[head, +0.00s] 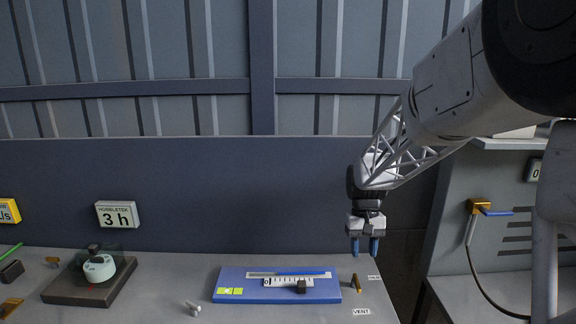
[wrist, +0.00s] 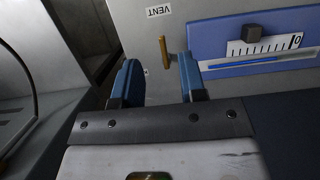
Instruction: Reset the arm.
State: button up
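My gripper (head: 364,246) hangs pointing down above the right end of the bench, in the head view. Its two blue fingers stand apart with nothing between them. In the wrist view the open fingers (wrist: 160,82) also show, with a gap between them. A small brass-coloured piece (head: 356,283) stands on the bench below the gripper; in the wrist view this piece (wrist: 165,51) appears beyond the fingertips, apart from them.
A blue board (head: 230,293) with a ruler scale and a small dark block (head: 300,287) lies left of the gripper. A "VENT" label (head: 361,312) is near the bench's right edge. A round white device (head: 99,268) sits on a dark plate at left. A side unit with a hose (head: 472,262) stands right.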

jog(key=s+a+r+t, duration=0.1)
jog(key=s+r, duration=0.3)
jog(key=s, duration=1.2)
jog(key=s+a+r+t, duration=0.1)
jog(key=s+r+t, duration=0.3)
jog(key=s, duration=1.3)
jog(key=shift+t, duration=0.3)
